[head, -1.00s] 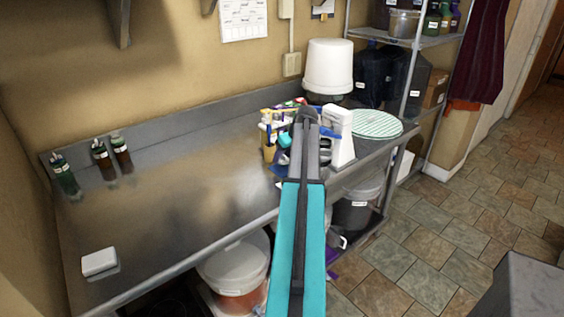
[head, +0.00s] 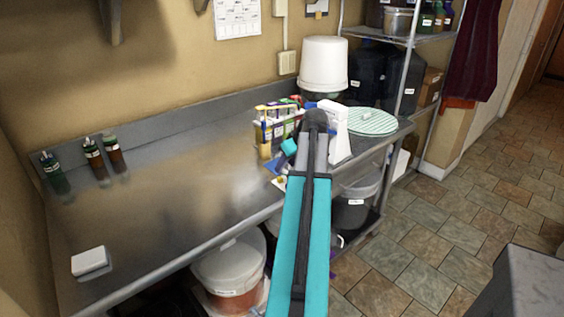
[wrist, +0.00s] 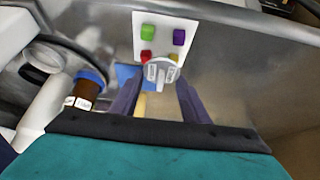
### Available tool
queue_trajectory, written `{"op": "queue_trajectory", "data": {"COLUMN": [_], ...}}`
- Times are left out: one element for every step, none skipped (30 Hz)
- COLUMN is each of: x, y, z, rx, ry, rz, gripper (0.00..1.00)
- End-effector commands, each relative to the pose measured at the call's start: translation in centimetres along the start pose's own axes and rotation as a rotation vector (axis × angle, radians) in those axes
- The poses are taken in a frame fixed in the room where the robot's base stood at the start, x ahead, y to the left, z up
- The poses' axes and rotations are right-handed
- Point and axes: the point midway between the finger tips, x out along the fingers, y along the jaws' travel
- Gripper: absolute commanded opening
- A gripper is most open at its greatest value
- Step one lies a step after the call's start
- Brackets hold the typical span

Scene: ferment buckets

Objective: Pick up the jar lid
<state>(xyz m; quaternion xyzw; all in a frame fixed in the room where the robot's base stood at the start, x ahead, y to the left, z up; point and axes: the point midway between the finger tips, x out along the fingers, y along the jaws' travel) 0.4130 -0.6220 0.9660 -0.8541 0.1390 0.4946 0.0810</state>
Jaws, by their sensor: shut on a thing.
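A small round pale grey lid (wrist: 160,71) with a raised, slotted top shows between my fingers in the wrist view. I take it to be the jar lid. My gripper (wrist: 160,85) has dark blue fingers on both sides of the lid and is shut on it. The lid overlaps the lower edge of a white card with coloured squares, and I cannot tell how high it is above the surface. In the head view my arm hides the fingers and the lid.
A brown blue-capped bottle (wrist: 87,90) stands left of my fingers. The white card (wrist: 166,35) lies beyond them. The steel counter (head: 170,200) is mostly clear on the left. A white upturned bucket (head: 323,62), a striped round board (head: 372,122) and a white upright object (head: 336,132) stand right.

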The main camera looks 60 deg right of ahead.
Motion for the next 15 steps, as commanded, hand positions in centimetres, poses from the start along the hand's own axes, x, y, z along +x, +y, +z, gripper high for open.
{"op": "queue_trajectory", "data": {"x": [-0.3,-0.6,-0.8,-1.0,-1.2,-1.4,-1.6,-1.7,-1.9,-1.9,-2.0,-2.1,-2.2,-2.3,-2.3], "y": [-0.5,-0.7,-0.9,-1.0,-1.1,-1.3,-1.4,-1.5,-1.6,-1.6,-1.7,-1.8,-1.8,-1.8,-1.9], "z": [0.8,1.0,1.4,1.6,1.8,2.1,2.3,2.5,2.7,2.8,2.9,3.1,3.1,3.2,3.2], "rx": [0.0,0.0,0.0,0.0,0.0,0.0,0.0,0.0,0.0,0.0,0.0,0.0,0.0,0.0,0.0], "ry": [0.001,0.002,0.002,0.002,0.002,0.001,0.001,0.001,0.001,0.001,0.001,0.001,0.001,0.001,0.001], "rz": [0.001,0.001,0.002,0.001,0.001,0.001,0.001,0.001,0.001,0.001,0.001,0.001,0.001,0.001,0.001], "gripper": [0.17,0.17,0.17,0.17,0.17,0.17,0.17,0.17,0.17,0.17,0.17,0.17,0.17,0.17,0.17]}}
